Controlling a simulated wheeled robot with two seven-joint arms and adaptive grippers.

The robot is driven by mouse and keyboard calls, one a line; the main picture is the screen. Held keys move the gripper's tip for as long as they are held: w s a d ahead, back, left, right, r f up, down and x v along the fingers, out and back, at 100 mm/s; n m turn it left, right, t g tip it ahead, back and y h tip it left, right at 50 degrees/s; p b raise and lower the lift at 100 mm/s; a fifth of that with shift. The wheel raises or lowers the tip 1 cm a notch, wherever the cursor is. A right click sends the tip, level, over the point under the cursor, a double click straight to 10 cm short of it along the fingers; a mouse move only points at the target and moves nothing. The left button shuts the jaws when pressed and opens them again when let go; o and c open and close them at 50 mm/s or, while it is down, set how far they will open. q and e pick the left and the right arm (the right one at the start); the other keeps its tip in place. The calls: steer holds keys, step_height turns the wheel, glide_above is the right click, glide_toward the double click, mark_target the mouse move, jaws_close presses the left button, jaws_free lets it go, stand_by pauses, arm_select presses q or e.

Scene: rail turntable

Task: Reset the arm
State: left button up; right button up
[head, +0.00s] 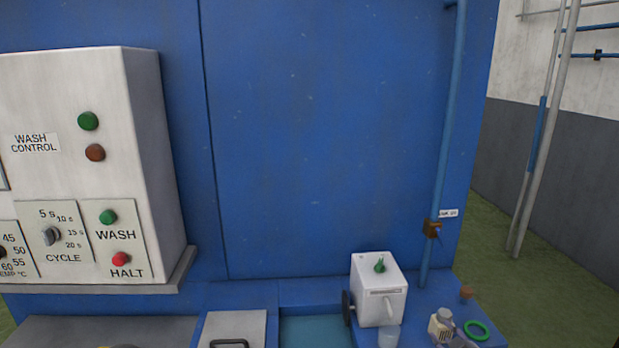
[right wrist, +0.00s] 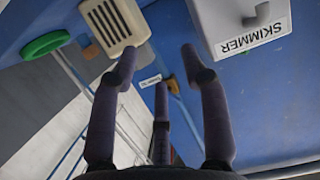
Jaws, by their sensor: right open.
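My right gripper (right wrist: 158,66) shows in the right wrist view with its dark purple fingers spread apart and nothing between them. In the head view only a small dark part of it (head: 462,341) shows at the bottom edge, by the beige vented object (head: 441,324). In the right wrist view the beige vented object (right wrist: 115,28) is near the left fingertip; I cannot tell whether they touch. The white box labelled SKIMMER (right wrist: 240,22) is beyond the right finger. My left gripper is not in view.
The white skimmer box (head: 379,289) stands on the blue ledge, with a clear cup (head: 389,337) before it. A green ring (head: 477,330) lies at right. A blue pipe (head: 446,130) with a brown valve (head: 432,229) rises behind. The wash control panel (head: 75,150) is at left.

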steer(key=s+a+f+m+g, duration=0.1)
steer(key=s+a+f+g, duration=0.1)
steer(key=s+a+f, duration=0.4)
steer(key=s+a+f+m+g+y, duration=0.1)
steer(key=a+f+g, duration=0.25)
steer(key=f, duration=0.35)
steer(key=s+a+f+m+g, duration=0.1)
steer(key=s+a+f, duration=0.3)
steer(key=a+f, duration=0.25)
steer(key=s+a+f+g, duration=0.4)
steer(key=s+a+f, duration=0.1)
steer(key=s, duration=0.6)
steer(key=s+a+f+m+g+y+p, duration=0.1)
steer(key=s+a+f+g, duration=0.2)
steer(key=s, duration=0.8)
steer(key=a+f, duration=0.2)
steer(key=a, duration=0.1)
steer(key=shift+a+g, duration=0.2)
steer(key=shift+g, duration=0.15)
stand_by(3.2)
